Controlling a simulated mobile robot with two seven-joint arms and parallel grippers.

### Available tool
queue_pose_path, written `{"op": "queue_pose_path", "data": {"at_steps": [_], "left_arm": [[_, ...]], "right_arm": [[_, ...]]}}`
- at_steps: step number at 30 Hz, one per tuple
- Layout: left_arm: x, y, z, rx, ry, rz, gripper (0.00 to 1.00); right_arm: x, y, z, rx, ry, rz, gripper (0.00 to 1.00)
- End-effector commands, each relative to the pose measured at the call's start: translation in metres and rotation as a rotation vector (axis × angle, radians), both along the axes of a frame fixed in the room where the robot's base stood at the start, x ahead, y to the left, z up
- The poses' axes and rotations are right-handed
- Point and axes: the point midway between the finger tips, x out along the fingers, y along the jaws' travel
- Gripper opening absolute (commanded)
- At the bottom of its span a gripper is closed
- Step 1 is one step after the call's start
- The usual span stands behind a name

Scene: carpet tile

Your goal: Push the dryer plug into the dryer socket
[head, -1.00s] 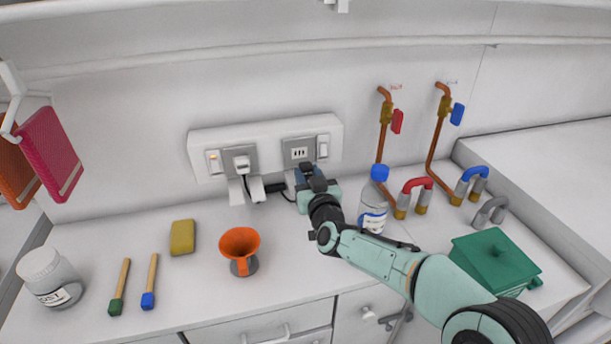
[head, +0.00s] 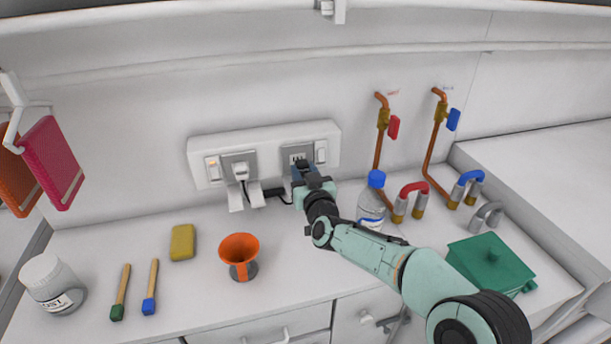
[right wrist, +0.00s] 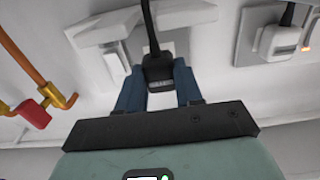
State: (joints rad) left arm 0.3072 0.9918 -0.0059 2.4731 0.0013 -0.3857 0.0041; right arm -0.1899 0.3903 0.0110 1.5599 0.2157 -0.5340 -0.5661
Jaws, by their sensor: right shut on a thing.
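The dryer socket (head: 297,159) is the right-hand grey outlet in the white wall panel, and its lower part is hidden by my right gripper. My right gripper (head: 302,172) is right in front of it, its fingertips at the socket's lower edge. In the right wrist view its blue fingers (right wrist: 160,88) are shut on the black dryer plug (right wrist: 158,72), whose dark cable (right wrist: 149,25) runs up the picture. I cannot tell whether the plug touches the socket. My left gripper is not in view.
A white plug (head: 240,172) sits in the left outlet, with white brackets (head: 256,194) below. A blue-capped bottle (head: 371,200) stands right of my gripper, near copper pipes (head: 437,145). An orange funnel (head: 239,247) and a yellow sponge (head: 183,242) are on the counter.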

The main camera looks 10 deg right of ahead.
Motion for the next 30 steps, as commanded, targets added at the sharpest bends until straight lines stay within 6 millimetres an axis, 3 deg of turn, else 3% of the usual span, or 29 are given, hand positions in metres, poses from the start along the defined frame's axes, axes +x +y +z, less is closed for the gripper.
{"op": "queue_pose_path", "data": {"at_steps": [9,30], "left_arm": [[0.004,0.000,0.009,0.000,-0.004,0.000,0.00],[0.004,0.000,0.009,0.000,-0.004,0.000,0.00]], "right_arm": [[0.017,0.000,0.001,0.000,0.000,0.000,0.00],[0.018,0.001,0.000,0.000,-0.001,0.000,0.00]]}}
